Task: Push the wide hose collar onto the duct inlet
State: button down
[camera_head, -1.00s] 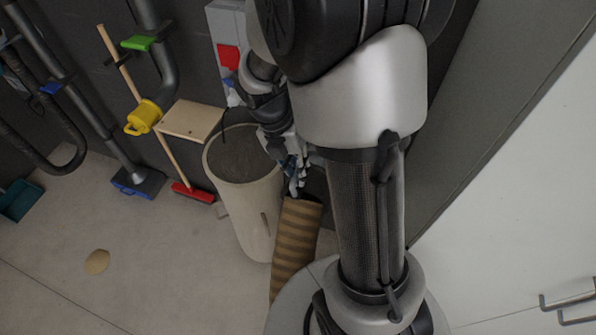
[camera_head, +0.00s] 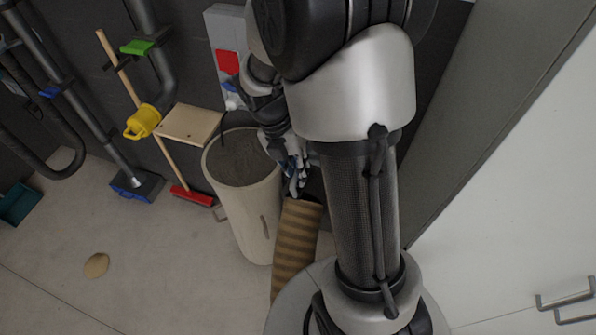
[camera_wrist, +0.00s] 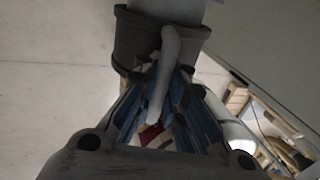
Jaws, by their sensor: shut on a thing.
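My gripper (camera_head: 296,184) points down beside a tall pale bin, mostly behind my own arm. The wrist view shows its blue-padded fingers (camera_wrist: 165,112) shut on a grey bar-like handle (camera_wrist: 168,62). That handle runs up to a wide dark grey collar (camera_wrist: 135,38). A dark duct (camera_head: 164,75) with a green tab (camera_head: 137,46) comes down the wall at the left. A yellow ring-shaped piece with a handle (camera_head: 143,122) is at its lower end. I cannot tell whether this is the inlet; my gripper is well apart from it.
The pale bin (camera_head: 262,225) and a brown ribbed tube (camera_head: 297,245) stand close by my gripper. A wooden shelf (camera_head: 190,124), a red broom (camera_head: 194,197) and a blue floor nozzle (camera_head: 137,187) are further left. White cabinets (camera_head: 520,220) border the right. Floor at lower left is mostly clear.

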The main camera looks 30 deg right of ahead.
jog(key=shift+w+d+r+p, duration=0.1)
jog(key=shift+w+d+p, duration=0.85)
jog(key=shift+d+p, duration=0.2)
dwell(1.9)
jog(key=c, duration=1.6)
grip_release()
jog(key=shift+s, duration=0.1)
jog(key=shift+a, duration=0.1)
jog(key=v, duration=1.1)
jog(key=shift+a+r, duration=0.1)
jog(key=shift+r, duration=0.3)
jog(key=s+a+f+m+t+b, duration=0.1)
jog(key=s+a+m+t+b, duration=0.1)
jog(key=m, duration=0.6)
jog(key=s+a+f+m+t+y+b, duration=0.1)
jog(key=s+a+m+t+b, duration=0.2)
jog(key=s+a+m+b, duration=0.2)
jog(key=s+a+f+m+t+y+b, duration=0.1)
jog(key=s+a+m+b, duration=0.3)
jog(key=s+m, duration=0.5)
jog(key=shift+f+m+t+b, duration=0.1)
jog(key=shift+m+t+b, duration=0.4)
jog(key=shift+m, duration=1.3)
